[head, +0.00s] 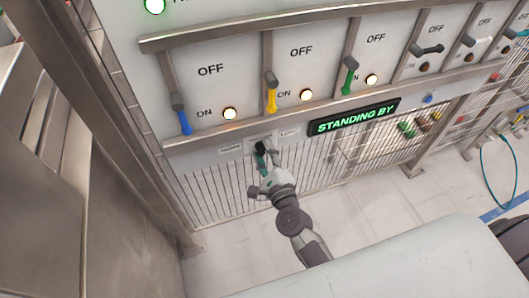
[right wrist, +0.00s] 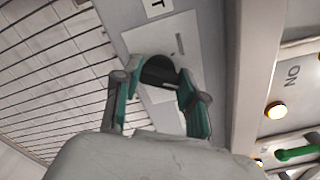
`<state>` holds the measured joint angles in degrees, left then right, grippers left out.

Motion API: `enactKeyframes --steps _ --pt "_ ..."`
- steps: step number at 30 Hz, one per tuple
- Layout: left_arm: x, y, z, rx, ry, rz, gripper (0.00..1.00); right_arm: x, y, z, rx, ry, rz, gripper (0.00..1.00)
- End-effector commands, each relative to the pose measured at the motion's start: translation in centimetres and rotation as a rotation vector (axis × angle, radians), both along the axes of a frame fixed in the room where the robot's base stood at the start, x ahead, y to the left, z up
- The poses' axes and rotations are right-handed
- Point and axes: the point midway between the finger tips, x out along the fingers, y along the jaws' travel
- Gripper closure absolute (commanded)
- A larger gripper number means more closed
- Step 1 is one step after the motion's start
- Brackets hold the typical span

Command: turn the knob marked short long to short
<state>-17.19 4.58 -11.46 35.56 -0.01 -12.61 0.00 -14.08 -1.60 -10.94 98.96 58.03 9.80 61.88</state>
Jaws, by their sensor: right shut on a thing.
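The knob is a small black dial (head: 261,147) on a pale plate below the lever panel. In the right wrist view the black knob (right wrist: 158,72) sits between the two green-and-grey fingers of my right gripper (right wrist: 155,82). My right gripper (head: 263,165) is shut on the knob in the head view, its arm reaching up from below. A pale label (head: 231,149) lies left of the knob and another label (head: 290,132) lies right of it; their lettering is too small to read in the head view. My left gripper is not in view.
Above is a row of levers: blue (head: 183,118), yellow (head: 271,94) and green (head: 348,77), with lit lamps beside them. A wire-mesh guard (head: 225,187) lies below the panel. A steel column stands left.

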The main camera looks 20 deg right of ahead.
Motion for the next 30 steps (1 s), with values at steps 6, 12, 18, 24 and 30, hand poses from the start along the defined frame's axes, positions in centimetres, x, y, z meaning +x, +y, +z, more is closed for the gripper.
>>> enactKeyframes --steps 6,12,18,24,30 --pt "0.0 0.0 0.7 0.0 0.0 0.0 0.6 0.0 0.1 0.1 -0.098 -0.001 0.003 0.93" --pt "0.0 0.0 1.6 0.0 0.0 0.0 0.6 0.0 0.1 0.1 -0.26 -0.007 0.003 0.93" --pt "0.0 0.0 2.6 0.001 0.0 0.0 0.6 0.0 0.1 0.1 -0.45 -0.012 0.003 0.93" --pt "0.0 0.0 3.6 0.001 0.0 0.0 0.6 0.0 0.1 0.0 -0.639 -0.019 0.003 0.93" --pt "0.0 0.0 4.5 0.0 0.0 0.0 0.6 0.0 0.1 0.0 -0.826 -0.025 0.004 0.93"
